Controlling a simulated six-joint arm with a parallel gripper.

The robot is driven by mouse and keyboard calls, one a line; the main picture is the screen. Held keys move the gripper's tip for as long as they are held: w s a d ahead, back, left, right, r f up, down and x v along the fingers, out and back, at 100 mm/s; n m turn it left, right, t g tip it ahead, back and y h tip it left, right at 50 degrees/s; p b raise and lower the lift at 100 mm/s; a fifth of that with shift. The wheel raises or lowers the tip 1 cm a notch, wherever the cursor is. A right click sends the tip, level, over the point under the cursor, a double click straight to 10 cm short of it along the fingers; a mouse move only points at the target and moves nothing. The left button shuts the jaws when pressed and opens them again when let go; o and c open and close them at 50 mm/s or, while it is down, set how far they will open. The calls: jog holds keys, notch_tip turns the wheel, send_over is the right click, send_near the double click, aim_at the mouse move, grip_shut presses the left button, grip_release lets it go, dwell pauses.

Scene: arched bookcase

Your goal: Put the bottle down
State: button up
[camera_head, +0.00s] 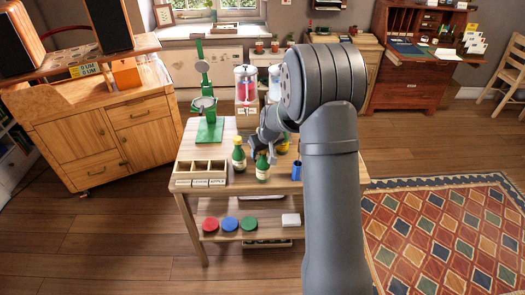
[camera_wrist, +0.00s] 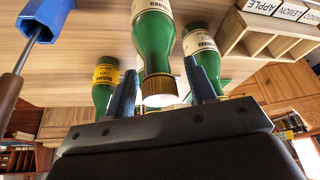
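A green bottle (camera_head: 262,168) with a pale label stands upright on the wooden table (camera_head: 225,181), near its front edge. My gripper (camera_head: 262,150) is at its neck. In the wrist view, which is upside down, this bottle (camera_wrist: 153,38) has its gold cap between my two fingers (camera_wrist: 160,85). The fingers look spread, with a slim gap beside the neck, so the gripper seems open around it. Its base is out of the wrist view.
A second green bottle (camera_head: 238,155) stands just left, and a yellow-labelled bottle (camera_wrist: 105,85) is on the other side. A green stand (camera_head: 209,130) is behind.

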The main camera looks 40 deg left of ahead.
jog(key=v, duration=1.2)
jog(key=shift+r, duration=0.15)
jog(key=x, duration=1.2)
jog(key=shift+f, duration=0.25)
notch_tip(320, 180, up, 3)
jog(key=shift+f, duration=0.1)
jog(key=shift+r, duration=0.7)
jog(key=shift+f, duration=0.1)
